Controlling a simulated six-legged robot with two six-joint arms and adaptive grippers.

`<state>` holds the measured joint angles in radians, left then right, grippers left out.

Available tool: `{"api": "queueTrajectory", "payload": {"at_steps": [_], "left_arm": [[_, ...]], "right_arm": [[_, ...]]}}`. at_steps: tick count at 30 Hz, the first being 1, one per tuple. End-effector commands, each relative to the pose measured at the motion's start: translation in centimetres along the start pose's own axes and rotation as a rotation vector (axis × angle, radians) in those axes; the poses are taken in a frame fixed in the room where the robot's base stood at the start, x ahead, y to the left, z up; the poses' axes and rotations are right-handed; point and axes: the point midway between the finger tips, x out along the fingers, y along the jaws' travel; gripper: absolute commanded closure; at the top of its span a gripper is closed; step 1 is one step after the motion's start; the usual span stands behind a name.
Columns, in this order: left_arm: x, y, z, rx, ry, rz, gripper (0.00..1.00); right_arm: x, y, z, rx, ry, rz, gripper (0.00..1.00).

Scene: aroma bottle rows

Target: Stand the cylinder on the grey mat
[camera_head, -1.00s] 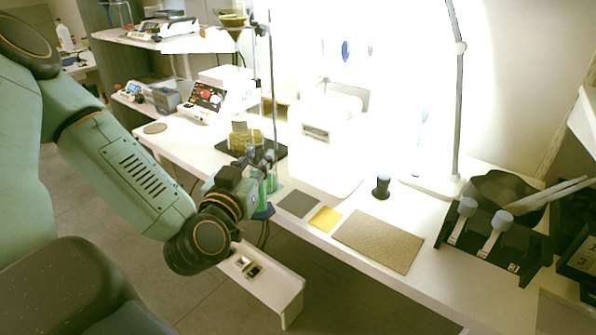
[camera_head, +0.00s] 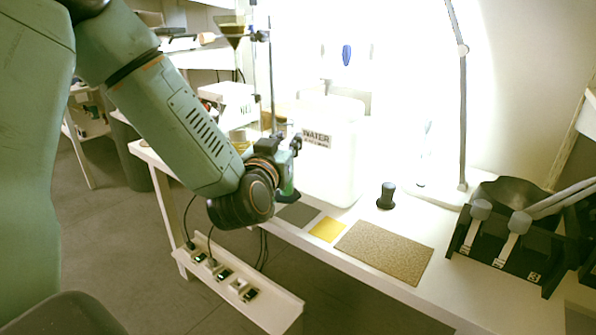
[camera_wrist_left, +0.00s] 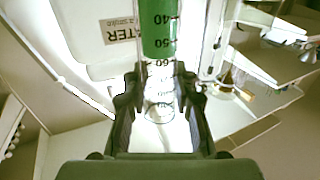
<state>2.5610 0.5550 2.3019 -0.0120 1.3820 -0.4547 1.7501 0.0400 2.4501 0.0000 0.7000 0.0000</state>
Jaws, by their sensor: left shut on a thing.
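My left gripper (camera_head: 291,146) is shut on a clear graduated cylinder with green liquid (camera_head: 286,182). The cylinder looks upright, with a dark base, just behind and left of the grey mat (camera_head: 298,215). I cannot tell whether its base touches the table. In the left wrist view, the gripper's fingers (camera_wrist_left: 158,98) are on both sides of the cylinder (camera_wrist_left: 157,40), whose scale marks and green liquid show. The grey mat lies flat and bare near the table's front edge. My right gripper is not in view.
A yellow mat (camera_head: 327,229) and a large brown mat (camera_head: 385,252) lie right of the grey mat. A white water container (camera_head: 335,165) stands close behind. A small dark object (camera_head: 386,196) and a black rack (camera_head: 508,250) stand further right.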

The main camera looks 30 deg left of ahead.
Motion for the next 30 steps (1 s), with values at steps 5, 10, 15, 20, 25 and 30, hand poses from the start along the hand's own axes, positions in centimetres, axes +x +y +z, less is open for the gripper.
{"api": "queueTrajectory", "payload": {"at_steps": [5,10,15,20,25,30], "left_arm": [[2.9,1.3,0.1,0.006,0.005,0.002,1.0],[3.4,1.4,1.9,-0.001,-0.001,0.0,1.0],[3.4,1.4,2.6,-0.002,0.001,0.0,1.0],[3.4,1.4,4.9,0.0,-0.001,0.0,1.0],[3.6,1.6,7.0,0.0,0.002,0.002,1.0],[3.7,1.6,7.0,-0.001,0.002,0.001,1.0]], "right_arm": [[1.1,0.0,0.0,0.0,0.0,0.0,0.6],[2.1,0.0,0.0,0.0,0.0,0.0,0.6],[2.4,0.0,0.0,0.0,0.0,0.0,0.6],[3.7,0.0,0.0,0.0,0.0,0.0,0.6],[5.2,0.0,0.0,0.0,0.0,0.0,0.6],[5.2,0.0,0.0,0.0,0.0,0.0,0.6]]}}
